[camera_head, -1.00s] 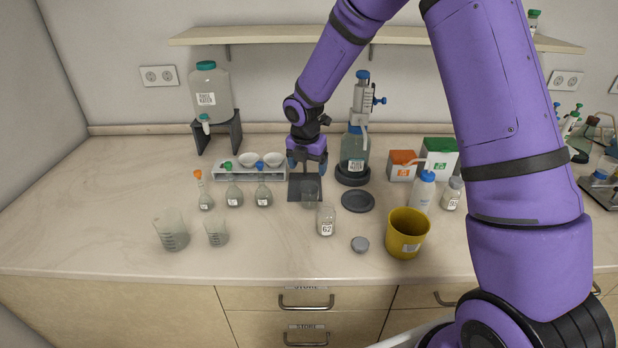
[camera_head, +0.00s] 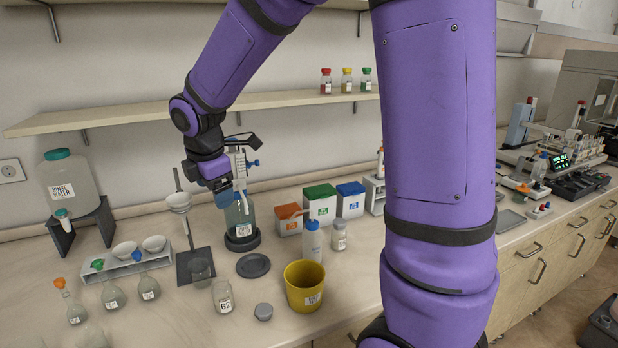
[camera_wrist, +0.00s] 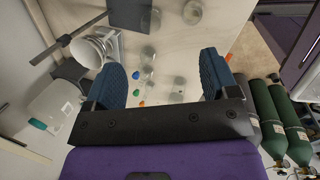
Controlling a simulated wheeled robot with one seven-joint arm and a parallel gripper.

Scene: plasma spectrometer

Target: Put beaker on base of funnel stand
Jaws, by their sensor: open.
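The funnel stand has a flat dark base (camera_head: 186,278), a thin rod (camera_head: 188,232) and a white ring-like holder (camera_head: 178,201). My gripper (camera_head: 226,192) is raised above the counter, right of the stand's rod and in front of the bottle with the dispenser. Its blue fingers (camera_wrist: 168,75) are apart with nothing between them.
The dispenser bottle (camera_head: 240,218) stands right of the stand. A rack (camera_head: 130,268) and stoppered flasks (camera_head: 112,296) are left.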

